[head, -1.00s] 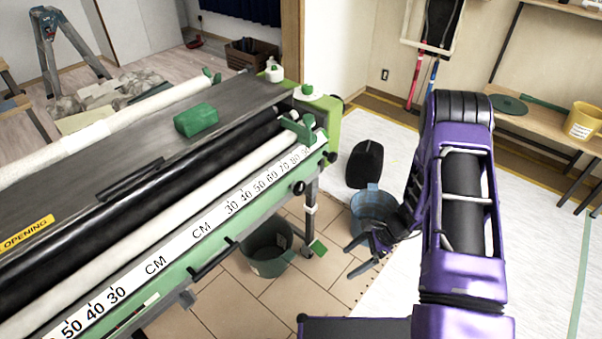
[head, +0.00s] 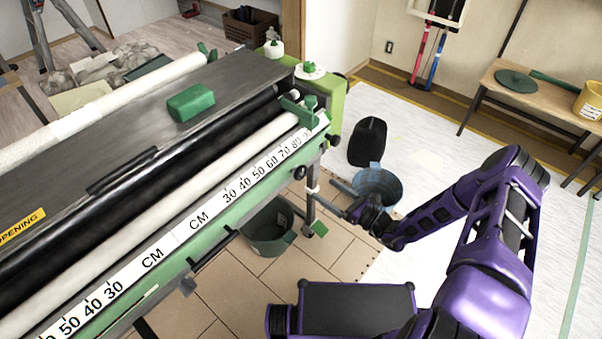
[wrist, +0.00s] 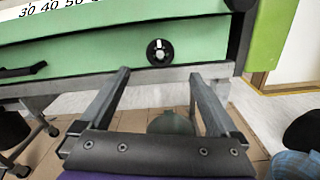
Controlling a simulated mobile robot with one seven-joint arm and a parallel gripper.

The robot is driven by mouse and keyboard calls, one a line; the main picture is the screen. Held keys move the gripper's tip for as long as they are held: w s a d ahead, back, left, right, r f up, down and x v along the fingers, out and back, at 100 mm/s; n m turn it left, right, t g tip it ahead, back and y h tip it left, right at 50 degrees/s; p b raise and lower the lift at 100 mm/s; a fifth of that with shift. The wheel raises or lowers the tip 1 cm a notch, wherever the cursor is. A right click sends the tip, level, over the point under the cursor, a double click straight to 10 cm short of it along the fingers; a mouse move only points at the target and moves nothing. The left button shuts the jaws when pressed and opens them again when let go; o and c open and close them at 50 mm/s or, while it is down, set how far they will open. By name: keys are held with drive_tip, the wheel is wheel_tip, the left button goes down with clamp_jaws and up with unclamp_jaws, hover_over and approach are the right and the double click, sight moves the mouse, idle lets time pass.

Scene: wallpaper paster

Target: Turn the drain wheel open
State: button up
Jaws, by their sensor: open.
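A round black wheel (wrist: 159,52) with a white mark sits on the green front panel of the pasting machine (wrist: 100,50). I take it for the drain wheel. In the head view the dark wheel (head: 299,173) is small, near the machine's right end, and its turn position cannot be read. My gripper (wrist: 158,77) is open and empty. In the wrist view its two fingers point at the panel, with the wheel between and just above the fingertips, apart from them. In the head view my gripper (head: 335,198) is to the right of the wheel and a little lower.
A dark green bucket (head: 268,232) stands on the tiles under the machine's right end, near a machine leg (head: 311,205). A blue bucket (head: 385,187) and a black bag (head: 367,142) stand behind my forearm. A bench (head: 490,90) is at the right wall.

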sight(303, 175)
drive_tip(key=x, duration=1.1)
drive_tip(key=c, duration=1.4)
drive_tip(key=shift+o, duration=0.2)
